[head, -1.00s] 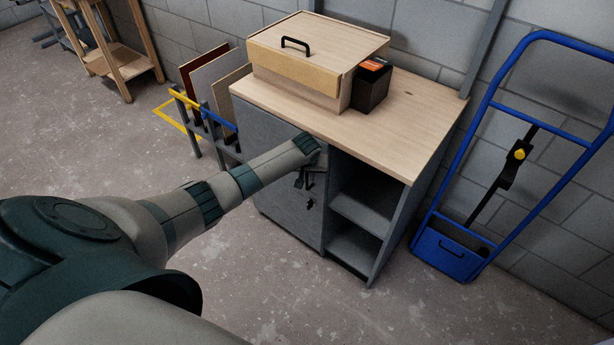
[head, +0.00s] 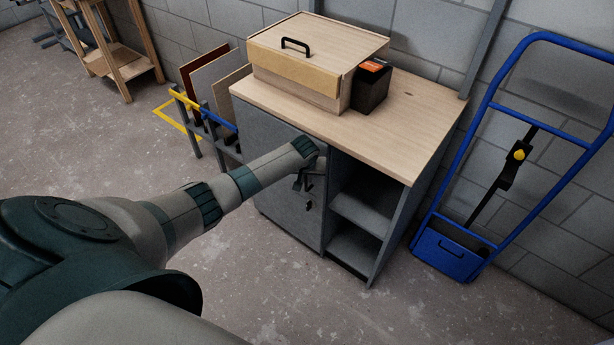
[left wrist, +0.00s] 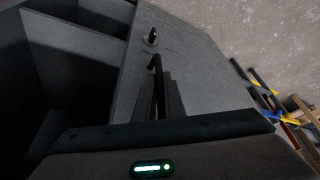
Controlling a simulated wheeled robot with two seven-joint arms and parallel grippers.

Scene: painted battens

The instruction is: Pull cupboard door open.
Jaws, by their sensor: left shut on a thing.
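The cupboard door (head: 277,180) is the grey panel on the left of the cupboard's front, under the wooden top. It looks closed, flush with the front as far as I can tell. My left gripper (head: 309,183) is at the door's upper right part, partly hidden by my wrist. In the left wrist view, its fingers (left wrist: 163,103) are shut on the dark bar handle (left wrist: 156,68) of the door. A small key or lock (left wrist: 151,37) sits on the door beyond the handle; it also shows below my gripper in the head view (head: 308,205). My right gripper is not in view.
Open shelves (head: 361,212) are right of the door. A wooden box (head: 300,90) and a black box (head: 371,88) stand on top. A panel rack (head: 207,125) is left of the cupboard, a blue hand truck (head: 447,257) right. The floor in front is clear.

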